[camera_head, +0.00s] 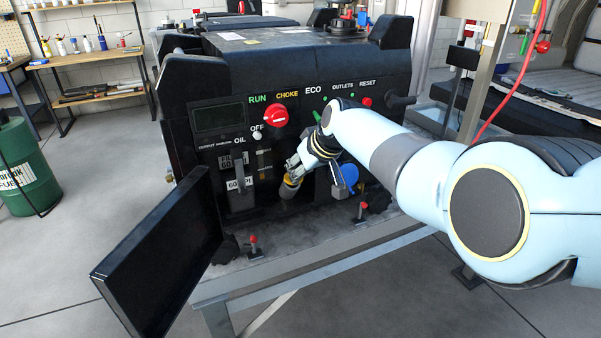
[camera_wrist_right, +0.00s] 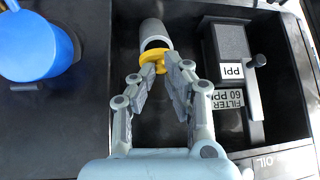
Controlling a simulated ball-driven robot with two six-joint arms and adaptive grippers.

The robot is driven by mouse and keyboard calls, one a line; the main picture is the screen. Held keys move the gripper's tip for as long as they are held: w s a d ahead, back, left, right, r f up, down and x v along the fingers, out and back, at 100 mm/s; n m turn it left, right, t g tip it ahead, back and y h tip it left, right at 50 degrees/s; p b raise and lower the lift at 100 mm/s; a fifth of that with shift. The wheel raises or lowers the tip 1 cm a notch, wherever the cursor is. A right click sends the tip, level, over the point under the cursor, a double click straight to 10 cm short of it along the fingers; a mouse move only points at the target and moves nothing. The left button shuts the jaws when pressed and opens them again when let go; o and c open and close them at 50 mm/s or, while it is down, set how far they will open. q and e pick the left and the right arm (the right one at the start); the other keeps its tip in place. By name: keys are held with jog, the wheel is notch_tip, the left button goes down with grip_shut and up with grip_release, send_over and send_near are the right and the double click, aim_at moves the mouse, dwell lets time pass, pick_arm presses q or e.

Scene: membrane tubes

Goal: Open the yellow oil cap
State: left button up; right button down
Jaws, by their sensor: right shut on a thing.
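The yellow oil cap (camera_wrist_right: 154,58) sits on the end of a grey filler tube (camera_wrist_right: 152,34) in the wrist view. In the head view the cap (camera_head: 292,181) shows small at the lower front of the black generator (camera_head: 300,90), partly hidden by my gripper. My right gripper (camera_wrist_right: 154,74) is at the cap, its fingertips shut on the cap's central grip. In the head view the right gripper (camera_head: 296,171) comes to the cap from above and right. The cap still looks seated on the tube. My left gripper is in neither view.
A black door panel (camera_head: 150,255) stands swung open at the left of the recess. A blue cap (camera_head: 349,174) is right of the tube. A filter box with a lever (camera_wrist_right: 228,58) is beside the tube. Small red-topped clamps (camera_head: 253,240) stand on the table edge.

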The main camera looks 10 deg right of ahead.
jog(key=shift+w+a+r+g+b, duration=0.15)
jog(key=shift+g+b, duration=0.15)
jog(key=shift+g, duration=0.2)
jog(key=shift+r, duration=0.1)
jog(key=c, duration=1.4)
grip_release()
jog(key=shift+o, duration=0.2)
jog(key=shift+r, duration=0.15)
jog(key=v, duration=1.1)
jog(key=shift+s+r, duration=0.2)
jog(key=shift+r, duration=0.15)
